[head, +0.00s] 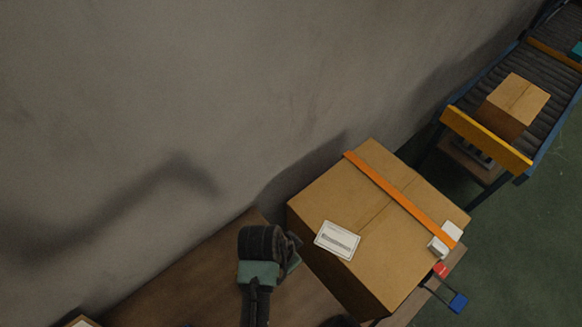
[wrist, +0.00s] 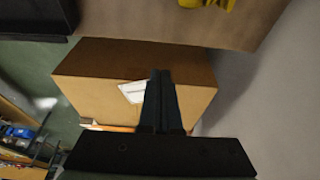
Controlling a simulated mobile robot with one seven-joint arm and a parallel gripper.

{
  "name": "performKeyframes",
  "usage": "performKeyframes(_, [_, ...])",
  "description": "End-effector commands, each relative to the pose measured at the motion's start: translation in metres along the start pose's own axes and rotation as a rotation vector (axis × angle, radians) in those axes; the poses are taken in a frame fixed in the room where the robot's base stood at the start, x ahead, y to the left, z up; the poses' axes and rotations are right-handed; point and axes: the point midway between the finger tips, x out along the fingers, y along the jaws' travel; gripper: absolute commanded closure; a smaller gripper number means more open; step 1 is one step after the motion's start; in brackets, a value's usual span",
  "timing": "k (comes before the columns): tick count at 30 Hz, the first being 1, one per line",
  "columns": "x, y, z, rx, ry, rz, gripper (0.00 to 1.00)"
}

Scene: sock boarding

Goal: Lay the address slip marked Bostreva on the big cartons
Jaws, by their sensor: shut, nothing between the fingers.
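A big brown carton (head: 350,195) with an orange strap (head: 400,198) stands on a wooden table, and it also shows in the wrist view (wrist: 90,65). A white address slip (head: 337,240) with dark printing lies on its top near the front-left edge. The name on it is too small to read. The slip also shows in the wrist view (wrist: 131,93), partly hidden by the fingers. My gripper (wrist: 161,76) is shut and empty, and appears apart from the slip. In the head view the end of my arm is left of the carton, its fingertips not clearly visible.
A small white box (head: 446,238) sits at the carton's right corner. Red and blue items (head: 457,301) are beside the table's right end. A roller conveyor (head: 540,95) with a smaller carton (head: 517,100) stands at upper right. A grey wall (head: 200,90) runs behind the table.

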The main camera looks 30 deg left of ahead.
Motion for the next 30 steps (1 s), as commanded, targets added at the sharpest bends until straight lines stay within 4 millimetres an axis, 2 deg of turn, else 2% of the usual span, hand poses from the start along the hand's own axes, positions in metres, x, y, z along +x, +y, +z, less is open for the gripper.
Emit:
performKeyframes(6, [-0.011,0.0,0.0,0.0,0.0,0.0,1.0])
performKeyframes(14, [-0.012,0.0,0.0,0.0,0.0,0.0,0.98])
performKeyframes(17, [-0.012,-0.003,-0.002,0.003,0.005,-0.011,0.8])
performKeyframes(20, [-0.013,-0.016,-0.015,0.015,0.032,-0.069,0.62])
performKeyframes(23, [-0.018,-0.044,-0.041,0.043,0.088,-0.19,0.44])
performKeyframes(25, [-0.027,-0.069,-0.065,0.073,0.141,-0.308,0.32])
performKeyframes(30, [-0.072,-0.13,-0.131,0.184,0.282,-0.64,0.01])
